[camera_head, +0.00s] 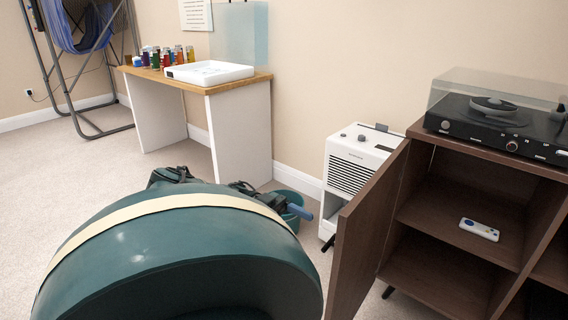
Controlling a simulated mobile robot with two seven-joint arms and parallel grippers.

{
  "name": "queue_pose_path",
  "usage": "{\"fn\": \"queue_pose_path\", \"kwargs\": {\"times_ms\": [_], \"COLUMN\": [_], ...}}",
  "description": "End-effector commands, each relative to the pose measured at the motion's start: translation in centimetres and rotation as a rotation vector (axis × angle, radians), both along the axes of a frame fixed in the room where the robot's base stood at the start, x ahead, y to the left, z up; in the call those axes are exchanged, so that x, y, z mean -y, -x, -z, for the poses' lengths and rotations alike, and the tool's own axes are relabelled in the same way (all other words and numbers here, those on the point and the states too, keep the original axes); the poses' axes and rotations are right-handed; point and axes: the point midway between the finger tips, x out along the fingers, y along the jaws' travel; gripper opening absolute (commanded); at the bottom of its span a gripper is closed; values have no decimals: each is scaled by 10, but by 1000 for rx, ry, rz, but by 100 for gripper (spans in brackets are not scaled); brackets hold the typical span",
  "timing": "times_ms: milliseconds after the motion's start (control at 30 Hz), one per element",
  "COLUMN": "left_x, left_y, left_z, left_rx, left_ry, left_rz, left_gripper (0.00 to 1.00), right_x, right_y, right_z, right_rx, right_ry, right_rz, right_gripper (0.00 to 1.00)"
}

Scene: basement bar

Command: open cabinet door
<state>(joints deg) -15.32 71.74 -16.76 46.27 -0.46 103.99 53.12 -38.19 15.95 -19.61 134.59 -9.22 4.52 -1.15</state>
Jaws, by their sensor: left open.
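The dark brown cabinet (411,136) stands at the right. Its left door (367,236) is swung outward and stands open, with the inside shelves in plain view. A white remote (479,229) lies on a shelf inside. My left gripper (299,211) is low in the middle, to the left of the open door, and apart from it as far as I can see. It is open and empty. Its arm is mostly hidden behind a large dark green rounded form in the foreground. My right gripper does not show.
A turntable (495,125) with a clear cover sits on the cabinet. A white appliance (352,172) stands against the wall behind the door. A wood-topped table (240,84) with cans and a white tray stands at the back left. Carpet is clear at left.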

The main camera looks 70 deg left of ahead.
Motion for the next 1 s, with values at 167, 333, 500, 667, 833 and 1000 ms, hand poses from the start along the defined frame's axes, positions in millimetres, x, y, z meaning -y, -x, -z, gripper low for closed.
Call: {"fn": "queue_pose_path", "kwargs": {"times_ms": [167,333,500,667,833,1000], "left_x": [-18,-23,-24,-24,-24,-22], "left_y": [10,13,14,14,14,3], "left_z": [3,1,0,0,0,-5], "left_rx": [0,-1,-1,-1,-1,27], "left_ry": [-1,0,0,0,0,-16], "left_rz": [-1,1,1,1,1,-21], "left_gripper": [76,76,76,76,76,76], "right_x": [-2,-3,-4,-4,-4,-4], "right_y": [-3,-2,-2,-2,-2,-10], "right_z": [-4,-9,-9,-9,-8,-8], "right_rx": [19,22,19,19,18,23], "right_ry": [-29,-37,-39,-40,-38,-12], "right_rz": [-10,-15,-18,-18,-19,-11], "right_gripper": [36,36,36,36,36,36]}}
